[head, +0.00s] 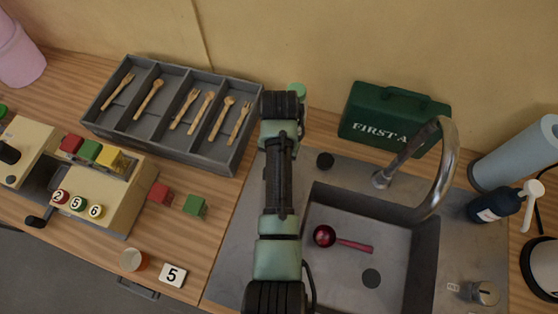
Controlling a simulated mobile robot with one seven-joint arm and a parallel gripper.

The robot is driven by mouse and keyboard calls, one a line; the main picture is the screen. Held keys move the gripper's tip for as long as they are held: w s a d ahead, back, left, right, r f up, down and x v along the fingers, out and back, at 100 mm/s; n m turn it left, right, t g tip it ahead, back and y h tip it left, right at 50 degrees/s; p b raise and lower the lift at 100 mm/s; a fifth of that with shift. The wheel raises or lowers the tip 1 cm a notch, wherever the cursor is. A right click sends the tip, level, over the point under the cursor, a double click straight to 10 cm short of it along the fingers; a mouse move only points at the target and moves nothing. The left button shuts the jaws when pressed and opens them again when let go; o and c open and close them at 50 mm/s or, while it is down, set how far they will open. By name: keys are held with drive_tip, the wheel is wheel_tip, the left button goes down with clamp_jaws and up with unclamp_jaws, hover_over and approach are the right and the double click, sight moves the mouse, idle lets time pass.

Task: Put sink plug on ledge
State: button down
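A small black round disc (325,160), which looks like the sink plug, lies on the flat steel ledge (348,178) behind the basin, left of the tap. A flat dark grey circle (370,278) shows on the basin floor; I cannot tell whether it is the open drain or a cover in it. My green and black arm rises through the middle of the view, left of the basin. My gripper's fingers are not visible, so I cannot see whether they hold anything.
A red scoop (342,239) lies in the basin (405,270). The curved tap (447,165) stands behind it. A green first-aid box (395,117), a blue roll (515,153) and a dark pump bottle (495,205) stand around the sink. A grey cutlery tray (128,143) is at left.

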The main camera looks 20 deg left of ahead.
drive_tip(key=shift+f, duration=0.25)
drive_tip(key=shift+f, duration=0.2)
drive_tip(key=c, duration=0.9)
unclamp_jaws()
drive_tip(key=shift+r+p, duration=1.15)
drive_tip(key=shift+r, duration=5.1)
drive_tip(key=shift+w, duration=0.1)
